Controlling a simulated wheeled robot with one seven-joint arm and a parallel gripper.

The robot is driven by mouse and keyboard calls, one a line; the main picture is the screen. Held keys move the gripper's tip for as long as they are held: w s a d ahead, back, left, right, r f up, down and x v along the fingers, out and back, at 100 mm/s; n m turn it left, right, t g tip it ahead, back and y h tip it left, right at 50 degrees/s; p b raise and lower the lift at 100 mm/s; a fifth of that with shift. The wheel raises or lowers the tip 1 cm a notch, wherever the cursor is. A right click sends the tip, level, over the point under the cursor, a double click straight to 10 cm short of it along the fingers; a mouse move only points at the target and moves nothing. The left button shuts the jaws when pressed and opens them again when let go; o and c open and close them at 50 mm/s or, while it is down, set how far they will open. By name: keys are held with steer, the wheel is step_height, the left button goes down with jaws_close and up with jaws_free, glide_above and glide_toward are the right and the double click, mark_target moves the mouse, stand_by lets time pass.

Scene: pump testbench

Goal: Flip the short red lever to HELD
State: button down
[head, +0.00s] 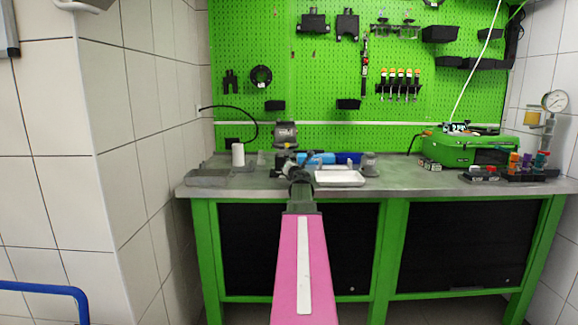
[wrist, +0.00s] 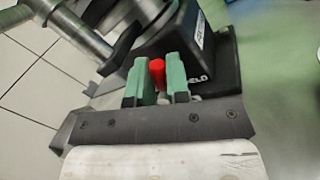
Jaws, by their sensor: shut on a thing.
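The short red lever (wrist: 157,73) shows in the wrist view between the green fingers of my gripper (wrist: 160,83), which is shut on it. The lever stands at the base of a dark device (wrist: 178,42) with a white label on its side. The letters "ELD" of a marking (wrist: 199,79) show just right of the right finger; the rest is hidden. In the head view my pink arm reaches to the bench, and its end hides the lever. A grey device (head: 285,133) stands at the back of the bench there.
A white tray (head: 340,178) lies on the grey bench (head: 410,181), with blue items (head: 318,158) behind it. A white roll (head: 238,155) stands to the left. A green case (head: 466,149) and small bottles stand at the right.

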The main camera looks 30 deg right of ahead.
steer(key=shift+s+d+m, duration=0.1)
steer(key=shift+m, duration=0.4)
steer(key=c, duration=1.1)
jaws_free()
steer(key=shift+f, duration=0.1)
steer(key=shift+s, duration=0.1)
steer(key=v, duration=1)
steer(key=shift+s+f, duration=0.2)
steer(key=shift+s, duration=0.1)
